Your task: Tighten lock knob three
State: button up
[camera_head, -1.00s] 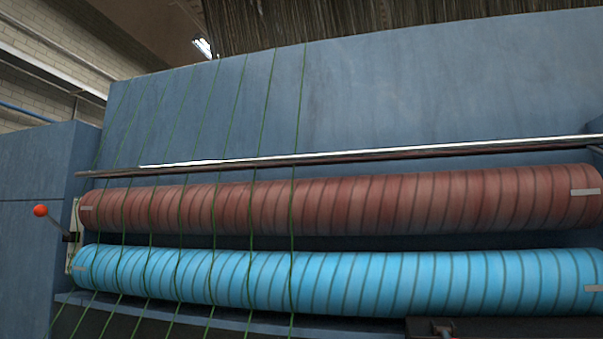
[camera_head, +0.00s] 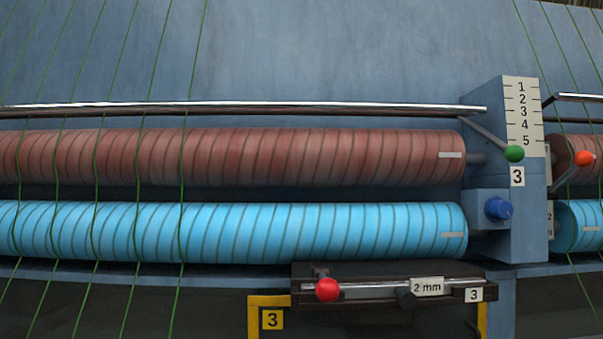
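A blue knob (camera_head: 498,208) sticks out of the blue-grey post (camera_head: 530,220) right of the rollers, below a white label "3" (camera_head: 517,176). A green ball-ended lever (camera_head: 513,153) sits above it beside a scale (camera_head: 523,115) marked 1 to 5. Below, a dark slide unit (camera_head: 345,273) carries a red ball knob (camera_head: 327,289), a small dark knob (camera_head: 405,297), a "2 mm" tag (camera_head: 427,287) and another "3" label (camera_head: 474,295). Which knob is lock knob three is not marked in words. My gripper is not in view.
A red-brown roller (camera_head: 300,157) lies above a light blue roller (camera_head: 300,230), with a metal bar (camera_head: 240,109) over them. Green strands cross the left and upper right. A yellow frame (camera_head: 254,315) with a "3" plate stands below. An orange ball lever (camera_head: 584,158) is at far right.

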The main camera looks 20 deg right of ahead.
aim_at(496, 209)
jog(key=z, duration=1.85)
